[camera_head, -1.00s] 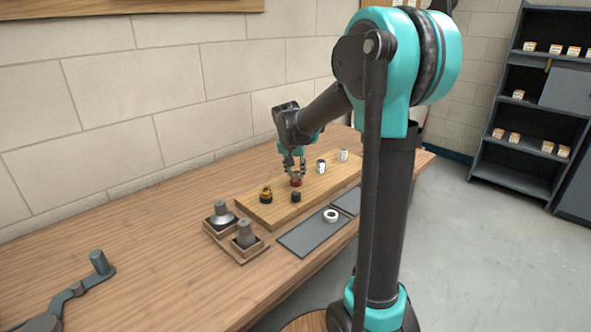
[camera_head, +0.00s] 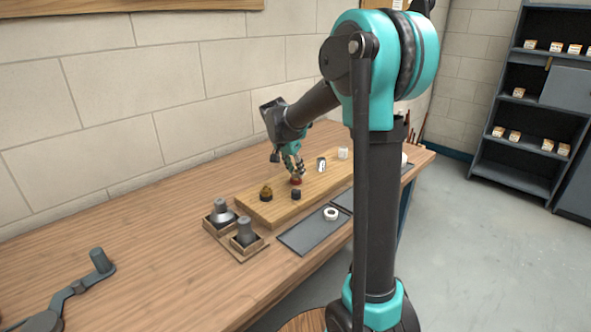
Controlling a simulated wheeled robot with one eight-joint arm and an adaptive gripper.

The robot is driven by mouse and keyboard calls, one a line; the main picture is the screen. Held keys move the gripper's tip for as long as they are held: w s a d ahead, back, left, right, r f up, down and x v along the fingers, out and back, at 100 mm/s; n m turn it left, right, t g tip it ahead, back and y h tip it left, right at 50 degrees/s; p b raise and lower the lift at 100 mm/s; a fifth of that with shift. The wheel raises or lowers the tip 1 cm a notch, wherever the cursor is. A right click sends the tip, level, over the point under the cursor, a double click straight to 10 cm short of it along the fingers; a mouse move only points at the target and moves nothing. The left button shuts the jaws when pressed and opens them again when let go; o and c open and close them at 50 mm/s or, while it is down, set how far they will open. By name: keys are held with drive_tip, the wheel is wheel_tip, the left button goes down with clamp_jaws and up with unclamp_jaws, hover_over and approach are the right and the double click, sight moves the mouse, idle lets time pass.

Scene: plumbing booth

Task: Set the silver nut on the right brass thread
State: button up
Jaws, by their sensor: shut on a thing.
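My gripper (camera_head: 297,171) reaches down to the wooden board (camera_head: 246,212), with its fingers closed on a small red piece (camera_head: 296,181). The fingers hide the upper part of this piece. A brass-coloured fitting (camera_head: 266,193) stands on the board to the left of my gripper. No brass thread shows clearly further right. A silver-white ring (camera_head: 331,214), perhaps the silver nut, lies on a dark grey mat (camera_head: 303,238). A silver cylinder (camera_head: 321,164) stands on the board just right of my gripper.
A short dark piece (camera_head: 296,194) stands in front of the red piece. A white piece (camera_head: 343,153) is at the board's far right. A grey lever tool (camera_head: 75,288) lies at left. The table's left middle is clear.

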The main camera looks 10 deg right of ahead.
drive_tip(key=shift+m, duration=0.4)
drive_tip(key=o, duration=1.2)
drive_tip(key=shift+o, duration=0.4)
drive_tip(key=o, duration=0.8)
drive_tip(key=shift+c, duration=0.2)
drive_tip(key=shift+r, duration=2.5)
drive_tip(key=shift+s, duration=0.15)
